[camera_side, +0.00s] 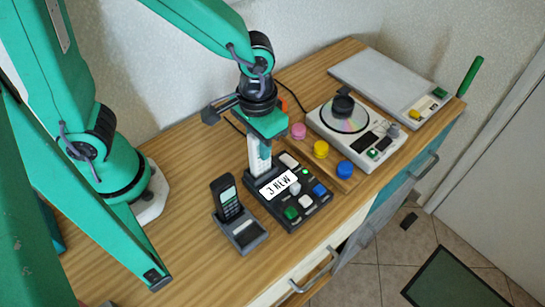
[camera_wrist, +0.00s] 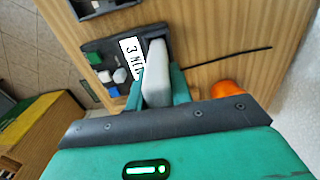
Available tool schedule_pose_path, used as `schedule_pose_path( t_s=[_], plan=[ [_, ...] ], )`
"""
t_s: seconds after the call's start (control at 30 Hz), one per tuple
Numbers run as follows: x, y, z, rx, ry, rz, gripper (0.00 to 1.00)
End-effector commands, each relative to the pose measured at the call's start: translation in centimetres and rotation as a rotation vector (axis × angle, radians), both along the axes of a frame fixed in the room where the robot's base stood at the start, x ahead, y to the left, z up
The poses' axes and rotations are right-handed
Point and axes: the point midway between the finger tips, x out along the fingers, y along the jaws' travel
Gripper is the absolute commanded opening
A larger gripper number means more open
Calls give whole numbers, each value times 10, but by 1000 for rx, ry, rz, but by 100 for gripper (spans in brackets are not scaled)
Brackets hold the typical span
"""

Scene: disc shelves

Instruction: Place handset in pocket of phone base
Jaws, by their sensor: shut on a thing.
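A light grey handset (camera_side: 254,158) is upright in my gripper (camera_side: 263,148), which is shut on it. In the wrist view the handset (camera_wrist: 156,72) sits between the teal fingers of my gripper (camera_wrist: 160,80). The dark phone base (camera_side: 318,206) has a white "3 NEW" label and several coloured buttons; it also shows in the wrist view (camera_wrist: 100,48). The handset's lower end is at the base's back left end in the side view. The pocket is hidden behind the handset and fingers, so I cannot tell whether the handset is in it or just above it.
A black phone stands in a small cradle (camera_side: 245,238) just in front and left of the base. A wooden board with pink, yellow and blue knobs (camera_side: 321,149) and a disc player (camera_side: 375,125) lie to the right. A flat grey device (camera_side: 385,80) is farther back.

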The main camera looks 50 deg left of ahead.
Motion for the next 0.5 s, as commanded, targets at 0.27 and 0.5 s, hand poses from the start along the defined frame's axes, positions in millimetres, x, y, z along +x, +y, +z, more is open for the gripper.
schedule_pose_path(
  t_s=[0.27,0.5],
  plan=[
    [0,0,-3,0,0,0,29],
    [0,0,-2,0,0,0,43]
  ],
)
